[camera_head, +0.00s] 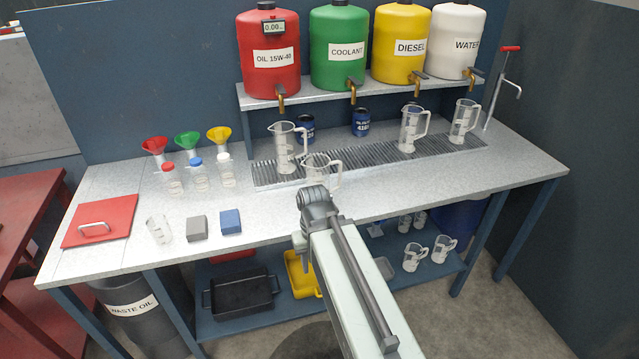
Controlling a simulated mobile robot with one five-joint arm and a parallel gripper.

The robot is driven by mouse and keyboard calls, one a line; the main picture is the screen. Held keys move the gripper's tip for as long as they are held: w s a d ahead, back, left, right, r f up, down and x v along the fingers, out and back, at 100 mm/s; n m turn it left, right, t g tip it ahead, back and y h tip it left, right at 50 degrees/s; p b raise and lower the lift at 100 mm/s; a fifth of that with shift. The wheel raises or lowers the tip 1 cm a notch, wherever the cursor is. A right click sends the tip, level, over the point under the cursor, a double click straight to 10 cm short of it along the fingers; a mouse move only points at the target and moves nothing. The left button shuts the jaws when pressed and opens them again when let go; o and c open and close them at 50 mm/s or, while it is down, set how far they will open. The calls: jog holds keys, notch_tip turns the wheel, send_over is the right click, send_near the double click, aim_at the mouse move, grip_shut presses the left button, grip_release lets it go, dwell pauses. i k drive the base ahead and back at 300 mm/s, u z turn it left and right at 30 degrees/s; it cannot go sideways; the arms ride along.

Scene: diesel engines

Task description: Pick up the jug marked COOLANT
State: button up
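A green tank (338,47) with a white COOLANT label stands on the raised shelf, with a brass tap below it. Clear measuring jugs stand on the bench: one at the left of the grate (286,150), a nearer one (321,176) at the grate's front edge, and two at the right (411,130) (463,122). I cannot read a COOLANT mark on any jug. The end of my arm with my gripper (318,204) is in front of the nearer jug and covers its lower part. The fingers are hidden, so contact and opening cannot be told.
Red, yellow and white tanks (457,43) flank the green one. Funnels, small bottles, blocks and a red panel (100,222) occupy the left bench. The right bench end (520,168) is clear.

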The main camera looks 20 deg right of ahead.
aim_at(317, 166)
jog(key=u, duration=3.45)
jog(key=k, duration=1.35)
jog(key=z, duration=0.75)
jog(key=i, duration=1)
jog(key=u, duration=0.05)
